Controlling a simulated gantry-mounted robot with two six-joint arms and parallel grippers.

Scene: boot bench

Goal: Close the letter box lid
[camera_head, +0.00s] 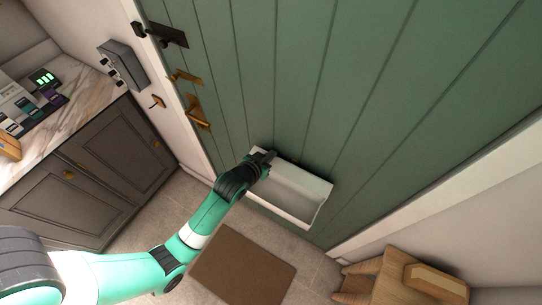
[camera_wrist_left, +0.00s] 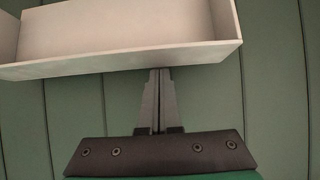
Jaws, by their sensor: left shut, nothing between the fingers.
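The white letter box (camera_head: 312,186) is fixed low on the green door in the head view. It looks like an open trough, and I cannot tell its lid apart from its walls. In the left wrist view the letter box (camera_wrist_left: 120,58) spans the top, with its inside showing. My left gripper (camera_head: 267,156) is at the left end of the box, close to the door. Its fingers are together and empty in the left wrist view (camera_wrist_left: 159,75), with the tips at the box's edge; I cannot tell whether they touch it. My right gripper is out of view.
The green door (camera_head: 290,70) carries a dark handle (camera_head: 165,34) and brass fittings (camera_head: 198,112) on its left side. A brown mat (camera_head: 243,266) lies on the floor below. A wooden bench (camera_head: 400,280) stands at lower right, a grey cabinet (camera_head: 115,150) at left.

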